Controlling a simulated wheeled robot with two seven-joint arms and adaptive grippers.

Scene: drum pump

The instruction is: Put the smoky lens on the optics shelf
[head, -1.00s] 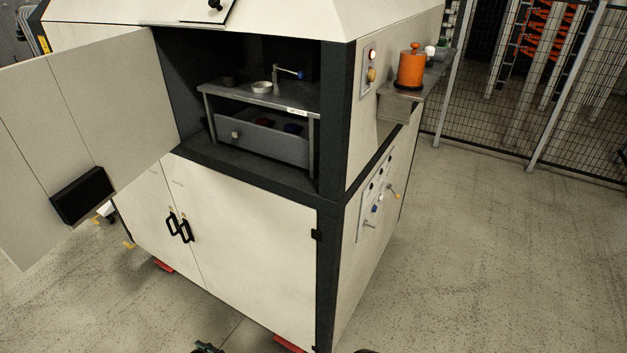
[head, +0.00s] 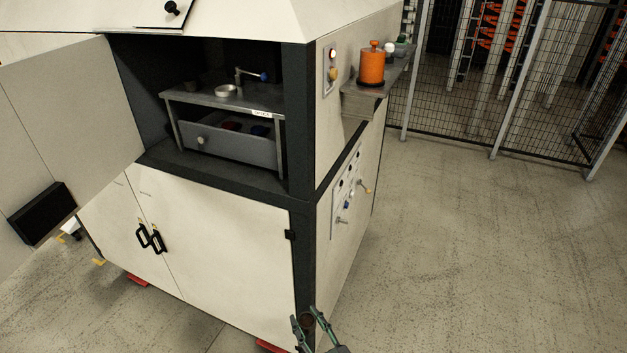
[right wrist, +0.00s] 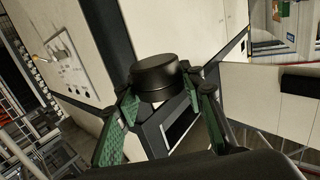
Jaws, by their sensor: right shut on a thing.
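A dark, round, smoky lens (head: 307,320) is held between the green-padded fingertips of my right gripper (head: 304,317), low in the head view in front of the cabinet's near corner. In the right wrist view the lens (right wrist: 158,76) is a short black disc gripped between both fingers. The optics shelf (head: 205,97) is a grey metal rack with a small label on its front edge, inside the open upper compartment. My right gripper is well below and to the right of it, apart from the shelf. My left gripper is not in view.
A small round dish (head: 226,91) and a blue-tipped lever (head: 252,74) are on the shelf; a grey drawer (head: 228,143) is beneath. The open door (head: 75,110) swings out left. An orange canister (head: 371,65) stands on a side ledge. Floor at right is clear.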

